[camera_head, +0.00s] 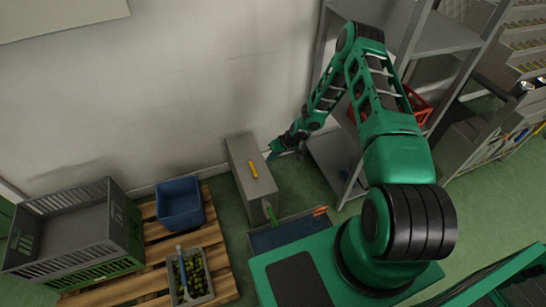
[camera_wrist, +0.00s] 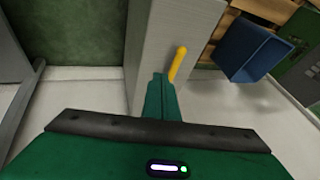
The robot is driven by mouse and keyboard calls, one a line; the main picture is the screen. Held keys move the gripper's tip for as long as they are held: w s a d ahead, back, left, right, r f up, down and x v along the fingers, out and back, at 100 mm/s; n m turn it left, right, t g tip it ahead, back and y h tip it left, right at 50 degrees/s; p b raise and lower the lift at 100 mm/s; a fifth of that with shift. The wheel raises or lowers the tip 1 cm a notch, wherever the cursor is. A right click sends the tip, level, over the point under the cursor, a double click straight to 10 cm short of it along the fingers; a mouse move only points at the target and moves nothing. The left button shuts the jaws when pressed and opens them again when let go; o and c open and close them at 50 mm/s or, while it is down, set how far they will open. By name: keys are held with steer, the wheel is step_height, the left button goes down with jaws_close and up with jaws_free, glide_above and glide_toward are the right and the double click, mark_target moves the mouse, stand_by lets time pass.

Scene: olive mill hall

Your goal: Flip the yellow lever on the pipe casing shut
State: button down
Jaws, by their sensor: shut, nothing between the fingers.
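The yellow lever (camera_head: 253,168) lies on the top face of the grey pipe casing (camera_head: 240,150), roughly along the casing's length. In the wrist view the lever (camera_wrist: 178,64) shows just beyond and to the right of my fingertips, against the grey casing (camera_wrist: 180,20). My gripper (camera_head: 272,153) is at the right side of the casing in the head view, close to the lever. In the wrist view its fingers (camera_wrist: 158,78) are together, with nothing between them. I cannot tell whether a fingertip touches the lever.
A blue bin (camera_head: 180,203), a grey crate (camera_head: 70,228) and a box of olives (camera_head: 190,275) stand on a wooden pallet (camera_head: 150,290) to the left. A metal shelf (camera_head: 340,170) with a red crate (camera_head: 416,103) stands at the right. A wall runs behind the casing.

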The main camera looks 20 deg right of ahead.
mark_target(253, 168)
steer(key=x, duration=0.6)
steer(key=shift+a, duration=0.1)
steer(key=shift+a+f, duration=0.25)
steer(key=shift+a, duration=0.25)
steer(key=shift+a+f, duration=0.2)
steer(key=shift+a, duration=0.3)
steer(key=shift+s+a+f, duration=0.1)
steer(key=shift+a+f, duration=0.2)
steer(key=shift+a, duration=0.3)
